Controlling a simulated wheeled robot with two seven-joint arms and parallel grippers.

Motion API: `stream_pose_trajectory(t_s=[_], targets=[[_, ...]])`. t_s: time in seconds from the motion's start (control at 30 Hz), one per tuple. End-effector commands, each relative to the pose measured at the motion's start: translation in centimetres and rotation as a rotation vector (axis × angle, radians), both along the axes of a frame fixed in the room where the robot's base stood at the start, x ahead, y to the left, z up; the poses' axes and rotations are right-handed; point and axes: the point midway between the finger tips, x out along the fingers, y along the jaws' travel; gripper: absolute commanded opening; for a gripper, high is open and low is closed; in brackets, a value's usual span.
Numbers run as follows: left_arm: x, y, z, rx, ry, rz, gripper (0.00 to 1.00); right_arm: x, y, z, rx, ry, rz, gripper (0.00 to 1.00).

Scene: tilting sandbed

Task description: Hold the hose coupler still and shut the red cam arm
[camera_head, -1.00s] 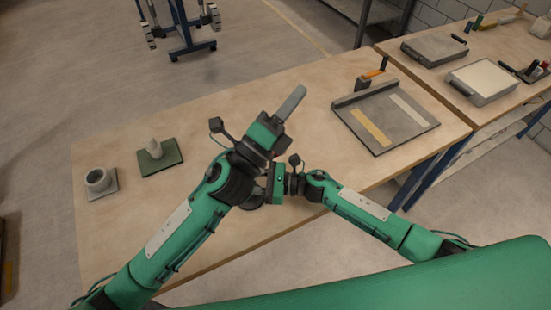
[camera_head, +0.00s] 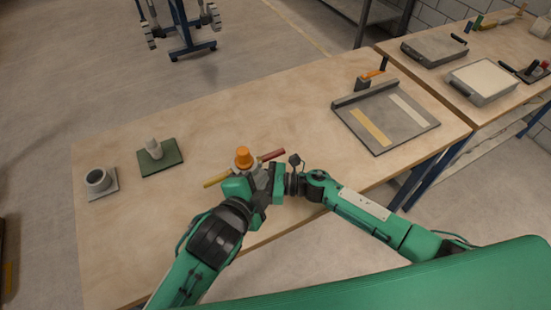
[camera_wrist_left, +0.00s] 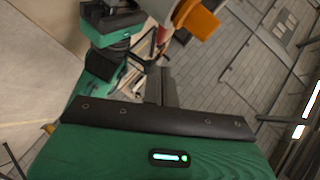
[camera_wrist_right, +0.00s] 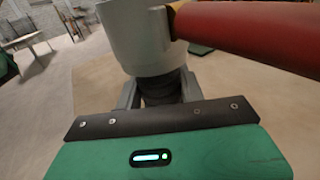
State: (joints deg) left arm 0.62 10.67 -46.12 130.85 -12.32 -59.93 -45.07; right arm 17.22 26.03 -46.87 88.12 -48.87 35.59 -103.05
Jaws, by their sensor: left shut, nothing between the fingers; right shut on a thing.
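The grey hose coupler (camera_wrist_right: 140,40) has an orange top (camera_head: 243,154) and stands upright near the front of the bench. Its red cam arm (camera_head: 271,155) sticks out to the right in the head view; the arm fills the upper right of the right wrist view (camera_wrist_right: 250,35). A yellow arm (camera_head: 216,181) sticks out on the left. My right gripper (camera_wrist_right: 160,88) is shut on the coupler's dark lower part. My left gripper (camera_head: 261,178) is shut and empty, close on the near side of the coupler. The orange top also shows in the left wrist view (camera_wrist_left: 200,20).
A green plate with a grey peg (camera_head: 153,147) and a grey ring-shaped fitting on a plate (camera_head: 98,181) lie at the left. A flat grey board with two strips (camera_head: 385,118) lies at the right. The bench behind the coupler is clear.

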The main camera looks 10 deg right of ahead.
Motion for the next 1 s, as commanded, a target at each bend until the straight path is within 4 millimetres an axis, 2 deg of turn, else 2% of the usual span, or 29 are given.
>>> stream_pose_trajectory(t_s=[0.2, 0.33, 0.7, 1.0], targets=[[0.1, -0.1, 0.0, 0.0, -0.002, 0.0, 0.0, 0.0, 0.0, 0.0, 0.0, 0.0, 0.0, 0.03], [0.9, -0.5, -0.4, 0.0, -0.002, 0.0, 0.0, 0.0, 0.0, 0.0, 0.0, 0.0, 0.0, 0.03], [5.9, -3.5, -2.9, 0.001, -0.002, 0.001, 0.0, 0.0, 0.0, 0.0, 0.0, 0.0, 0.0, 0.03], [7.9, -4.7, -3.9, 0.0, -0.002, 0.0, 0.0, 0.0, 0.0, 0.0, 0.0, 0.0, 0.0, 0.03]])
